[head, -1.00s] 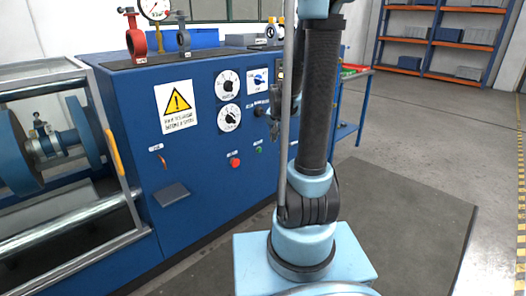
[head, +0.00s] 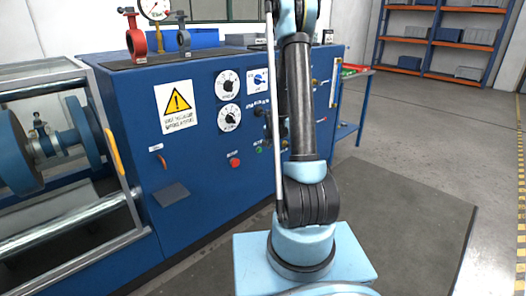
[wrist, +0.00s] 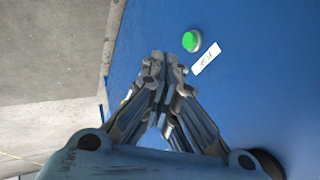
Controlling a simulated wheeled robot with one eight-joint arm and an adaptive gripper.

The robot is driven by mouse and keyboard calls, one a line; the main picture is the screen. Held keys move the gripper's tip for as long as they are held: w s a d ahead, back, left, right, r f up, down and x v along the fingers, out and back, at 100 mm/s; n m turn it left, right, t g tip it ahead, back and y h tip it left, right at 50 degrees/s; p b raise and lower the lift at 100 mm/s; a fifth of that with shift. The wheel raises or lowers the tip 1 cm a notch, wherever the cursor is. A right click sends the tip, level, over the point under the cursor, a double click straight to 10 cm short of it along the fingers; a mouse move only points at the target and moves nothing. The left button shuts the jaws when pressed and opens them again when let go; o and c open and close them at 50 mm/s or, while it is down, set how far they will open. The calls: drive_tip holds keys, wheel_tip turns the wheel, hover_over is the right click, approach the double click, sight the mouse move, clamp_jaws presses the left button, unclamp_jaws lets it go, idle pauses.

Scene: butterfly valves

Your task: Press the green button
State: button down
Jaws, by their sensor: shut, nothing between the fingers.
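The green button (wrist: 191,40) is a round raised button on the blue panel, with a small white label (wrist: 206,58) beside it in the wrist view. It also shows as a small green spot in the head view (head: 259,150), left of my arm. My gripper (wrist: 166,62) is shut and empty. In the wrist view its fingertips appear just below and left of the button, apart from it in the picture; the depth gap is hard to tell. In the head view my arm largely hides the gripper.
The blue cabinet (head: 190,215) also carries a red button (head: 235,162), two dials (head: 228,101) and a warning sign (head: 177,106). The floor to the right is open.

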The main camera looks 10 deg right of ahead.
sight(260, 150)
idle(0.3)
drive_tip(key=shift+w+a+f, duration=0.35)
drive_tip(key=shift+w+f, duration=0.95)
drive_tip(key=shift+w, duration=0.25)
drive_tip(key=shift+w+a+f, duration=0.35)
drive_tip(key=shift+w+f, duration=1)
drive_tip(key=shift+w, duration=0.15)
drive_tip(key=shift+w+a+f, duration=0.35)
drive_tip(key=shift+w+f, duration=0.95)
drive_tip(key=shift+w, duration=0.25)
drive_tip(key=shift+w, duration=0.1)
